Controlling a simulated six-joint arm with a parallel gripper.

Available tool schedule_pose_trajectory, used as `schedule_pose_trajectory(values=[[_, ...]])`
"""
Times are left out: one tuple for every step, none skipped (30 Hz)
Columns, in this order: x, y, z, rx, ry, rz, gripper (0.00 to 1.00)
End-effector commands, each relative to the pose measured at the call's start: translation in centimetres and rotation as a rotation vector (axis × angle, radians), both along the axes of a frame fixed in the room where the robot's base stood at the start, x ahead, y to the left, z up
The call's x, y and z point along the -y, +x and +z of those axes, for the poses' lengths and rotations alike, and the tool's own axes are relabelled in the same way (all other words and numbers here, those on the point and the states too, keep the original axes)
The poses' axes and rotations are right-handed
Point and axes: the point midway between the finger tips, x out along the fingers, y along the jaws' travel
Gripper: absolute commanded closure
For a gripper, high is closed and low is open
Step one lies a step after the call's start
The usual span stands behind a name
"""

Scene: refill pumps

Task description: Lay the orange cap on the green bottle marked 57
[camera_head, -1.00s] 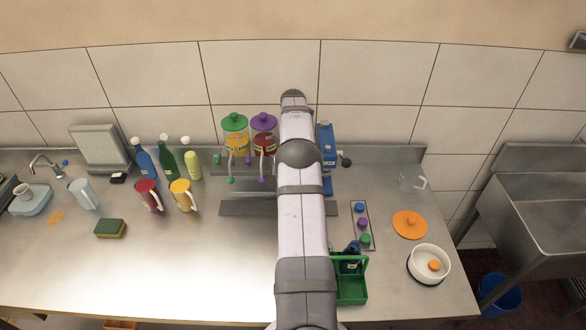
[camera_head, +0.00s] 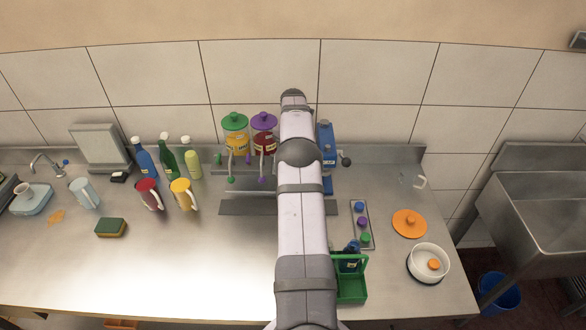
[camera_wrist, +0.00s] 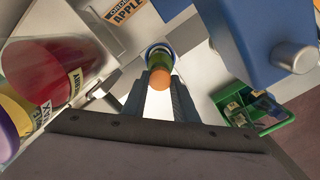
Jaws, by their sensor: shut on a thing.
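My gripper (camera_wrist: 160,90) is shut on a small round orange cap (camera_wrist: 159,79) in the wrist view. Just beyond the cap is a round thing with a green part (camera_wrist: 162,63) and a blue rim; whether this is the green bottle, and whether the cap touches it, I cannot tell. In the head view my arm hides my gripper and the held cap. A dark green bottle (camera_head: 167,163) with a white top stands at the back left between a blue and a yellow-green bottle. No number 57 is readable.
Dispensers with green (camera_head: 234,122) and purple (camera_head: 263,120) lids stand at the back, left of my arm. A blue machine (camera_wrist: 258,35) is close on the right in the wrist view. A green crate (camera_head: 351,292) is at front right, near an orange lid (camera_head: 409,224) and white bowl (camera_head: 429,263).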

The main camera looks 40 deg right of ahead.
Motion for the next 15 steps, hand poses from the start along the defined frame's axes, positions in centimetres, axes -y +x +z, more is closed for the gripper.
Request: schedule_pose_trajectory(values=[[0.00,-0.01,-0.08,0.000,0.000,0.000,0.87],[0.00,0.00,-0.11,0.000,0.000,0.000,0.87],[0.00,-0.01,-0.16,0.000,0.000,0.000,0.87],[-0.01,-0.01,-0.20,0.000,0.000,0.000,0.87],[0.00,-0.01,-0.24,0.000,0.000,0.000,0.87],[-0.01,-0.01,-0.30,0.000,0.000,0.000,0.87],[-0.01,-0.01,-0.34,0.000,0.000,0.000,0.87],[-0.01,-0.01,-0.39,0.000,0.000,0.000,0.87],[-0.01,-0.01,-0.44,0.000,0.000,0.000,0.87],[-0.01,-0.01,-0.48,0.000,0.000,0.000,0.87],[-0.01,-0.01,-0.52,0.000,0.000,0.000,0.87],[-0.01,-0.01,-0.58,0.000,0.000,0.000,0.87],[-0.01,-0.01,-0.62,0.000,0.000,0.000,0.87],[-0.01,-0.01,-0.66,0.000,0.000,0.000,0.87],[-0.01,-0.01,-0.71,0.000,0.000,0.000,0.87]])
